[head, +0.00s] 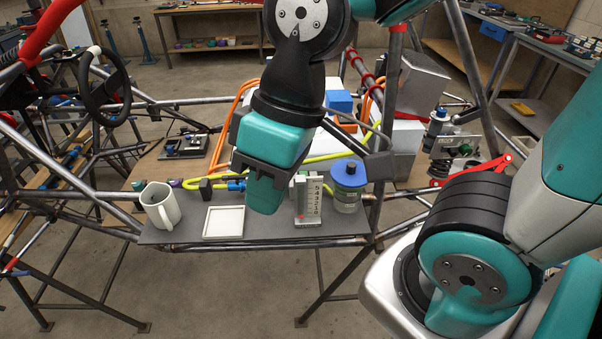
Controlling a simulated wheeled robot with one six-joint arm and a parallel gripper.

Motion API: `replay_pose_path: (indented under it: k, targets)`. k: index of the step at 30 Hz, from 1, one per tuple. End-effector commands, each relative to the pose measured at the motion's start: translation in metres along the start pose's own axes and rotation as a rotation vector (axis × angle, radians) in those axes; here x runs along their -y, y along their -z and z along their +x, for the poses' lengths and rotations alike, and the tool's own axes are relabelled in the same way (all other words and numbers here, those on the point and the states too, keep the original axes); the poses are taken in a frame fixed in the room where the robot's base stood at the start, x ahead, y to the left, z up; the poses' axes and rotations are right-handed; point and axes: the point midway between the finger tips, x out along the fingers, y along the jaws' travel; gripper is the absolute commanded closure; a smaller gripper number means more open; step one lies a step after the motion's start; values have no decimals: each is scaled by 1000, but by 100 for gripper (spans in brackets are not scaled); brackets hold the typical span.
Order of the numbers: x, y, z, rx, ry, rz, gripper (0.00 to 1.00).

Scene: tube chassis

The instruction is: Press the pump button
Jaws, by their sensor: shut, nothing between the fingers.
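My gripper (265,200) is teal and dark, and points down over the grey shelf. Its fingers are together with nothing held. Just right of it stands a white upright gauge (312,205) with a number scale and a red mark near its bottom. Right of the gauge stands a clear jar (345,200) with a wide blue lid; a small raised darker knob (350,168) sits on the lid and looks like the pump button. The gripper is left of the jar and apart from it. I cannot tell whether the gripper touches the gauge, whose left side it closely adjoins.
The grey shelf (190,237) also bears a white mug (167,210) at its left and a square white tray (223,237) left of my gripper. Yellow and orange hoses run behind. Chassis tubes frame the shelf, with an upright dark tube (379,205) right of the jar.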

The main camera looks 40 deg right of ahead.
Motion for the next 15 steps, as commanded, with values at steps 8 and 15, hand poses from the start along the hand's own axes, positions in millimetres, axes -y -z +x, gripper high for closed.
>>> replay_pose_path:
  k: [8, 15]
  targets:
    - [-107, 55, 6, 134, -255, 68, 100]
    - [-234, 58, 26, 406, -604, -7, 100]
